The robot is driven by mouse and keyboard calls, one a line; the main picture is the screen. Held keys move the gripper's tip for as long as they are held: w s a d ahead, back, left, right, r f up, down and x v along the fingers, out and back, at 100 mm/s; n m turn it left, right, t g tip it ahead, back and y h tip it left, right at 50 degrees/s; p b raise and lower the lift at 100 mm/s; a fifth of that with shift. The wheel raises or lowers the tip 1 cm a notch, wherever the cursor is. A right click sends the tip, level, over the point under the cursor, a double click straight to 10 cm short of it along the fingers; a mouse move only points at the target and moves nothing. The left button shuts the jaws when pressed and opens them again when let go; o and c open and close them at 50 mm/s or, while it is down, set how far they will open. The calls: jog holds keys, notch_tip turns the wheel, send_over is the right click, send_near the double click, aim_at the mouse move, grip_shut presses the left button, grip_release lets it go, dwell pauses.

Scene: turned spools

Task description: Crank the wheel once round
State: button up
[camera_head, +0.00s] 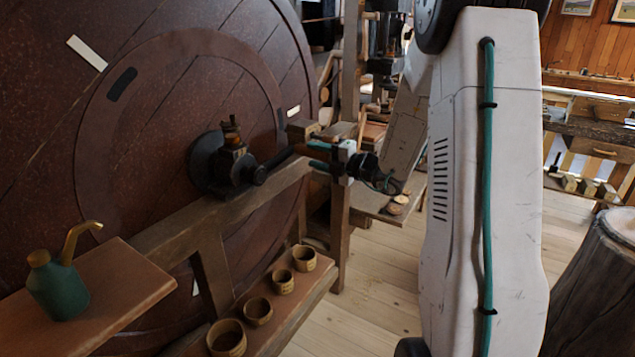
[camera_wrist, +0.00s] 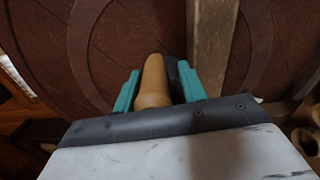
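The big dark brown wheel (camera_head: 150,120) fills the left of the head view, with a dark hub (camera_head: 222,165) at its centre. A dark crank arm (camera_head: 277,158) runs from the hub to the right. The light wooden crank handle (camera_wrist: 153,82) shows in the wrist view, between the two teal fingers of my gripper (camera_wrist: 158,88). The fingers stand apart, with a gap visible at least on the handle's right side. In the head view my gripper (camera_head: 318,156) is at the outer end of the crank arm; the handle is hard to make out there.
A wooden beam (camera_head: 225,210) crosses in front of the wheel below the hub. A green oil can (camera_head: 58,285) stands on a shelf (camera_head: 120,300) at lower left. Several small wooden cups (camera_head: 258,311) stand on a low ledge. A tree stump (camera_head: 590,290) is at right.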

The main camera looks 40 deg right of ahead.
notch_tip(320, 180, down, 7)
jog(key=a+m, duration=0.1)
jog(key=m, duration=0.4)
jog(key=shift+s+a+m, duration=0.15)
jog(key=shift+a+m, duration=0.05)
jog(key=shift+m, duration=0.1)
jog(key=shift+f, duration=0.1)
dwell(0.4)
jog(key=v, duration=1.1)
